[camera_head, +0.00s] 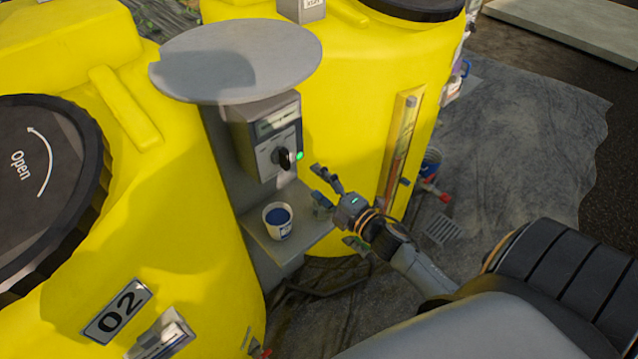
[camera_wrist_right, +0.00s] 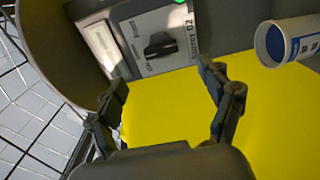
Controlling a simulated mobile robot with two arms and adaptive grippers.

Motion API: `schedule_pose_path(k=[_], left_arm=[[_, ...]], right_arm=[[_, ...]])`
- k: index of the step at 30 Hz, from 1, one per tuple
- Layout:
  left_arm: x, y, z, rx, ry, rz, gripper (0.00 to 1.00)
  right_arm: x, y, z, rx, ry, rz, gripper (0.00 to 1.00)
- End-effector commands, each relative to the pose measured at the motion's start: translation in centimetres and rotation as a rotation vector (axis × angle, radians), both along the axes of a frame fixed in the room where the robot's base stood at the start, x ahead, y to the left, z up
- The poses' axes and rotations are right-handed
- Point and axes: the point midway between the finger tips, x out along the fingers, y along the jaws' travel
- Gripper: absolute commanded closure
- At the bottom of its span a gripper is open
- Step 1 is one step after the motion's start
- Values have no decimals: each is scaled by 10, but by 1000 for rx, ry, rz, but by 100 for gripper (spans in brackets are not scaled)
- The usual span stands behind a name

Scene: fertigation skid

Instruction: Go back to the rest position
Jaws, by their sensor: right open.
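My right gripper (camera_head: 322,188) is open and empty in front of the control box (camera_head: 268,140), apart from its black knob (camera_head: 287,158). In the right wrist view the two fingers of the right gripper (camera_wrist_right: 170,95) are spread, with the box's labelled front panel (camera_wrist_right: 170,38) and yellow tank wall beyond them. A green light (camera_head: 299,156) glows beside the knob. A white cup with blue contents (camera_head: 278,221) stands upright on the small grey shelf (camera_head: 312,229), left of the gripper. It also shows in the wrist view (camera_wrist_right: 292,40). My left gripper is out of view.
Large yellow tanks (camera_head: 180,220) stand on both sides of the box. A round grey plate (camera_head: 235,60) overhangs it. A level gauge (camera_head: 402,145) runs down the right tank. Open grey floor (camera_head: 520,150) lies to the right.

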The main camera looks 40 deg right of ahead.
Motion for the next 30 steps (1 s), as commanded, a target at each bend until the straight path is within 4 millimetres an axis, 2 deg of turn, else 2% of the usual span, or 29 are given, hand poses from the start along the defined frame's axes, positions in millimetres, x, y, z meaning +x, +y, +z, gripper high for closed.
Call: schedule_pose_path(k=[9,11,13,14,17,18,20,24,26,30], left_arm=[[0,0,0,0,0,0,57],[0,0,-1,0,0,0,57],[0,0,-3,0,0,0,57],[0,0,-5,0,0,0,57],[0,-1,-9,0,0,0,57],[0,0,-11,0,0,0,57],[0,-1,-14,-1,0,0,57],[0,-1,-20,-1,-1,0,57],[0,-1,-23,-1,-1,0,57],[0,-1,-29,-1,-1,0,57]], right_arm=[[0,0,-3,5,6,-3,20],[-1,-1,-13,23,24,-11,20],[-4,-3,-35,67,70,-31,20],[-6,-4,-49,93,97,-43,20],[-19,-7,-108,212,217,-101,20],[-26,-7,-135,265,272,-131,20],[-40,-7,-175,344,355,-177,20],[-83,0,-263,514,544,-297,20],[-106,6,-298,581,623,-352,20],[-167,21,-372,723,801,-494,20]])
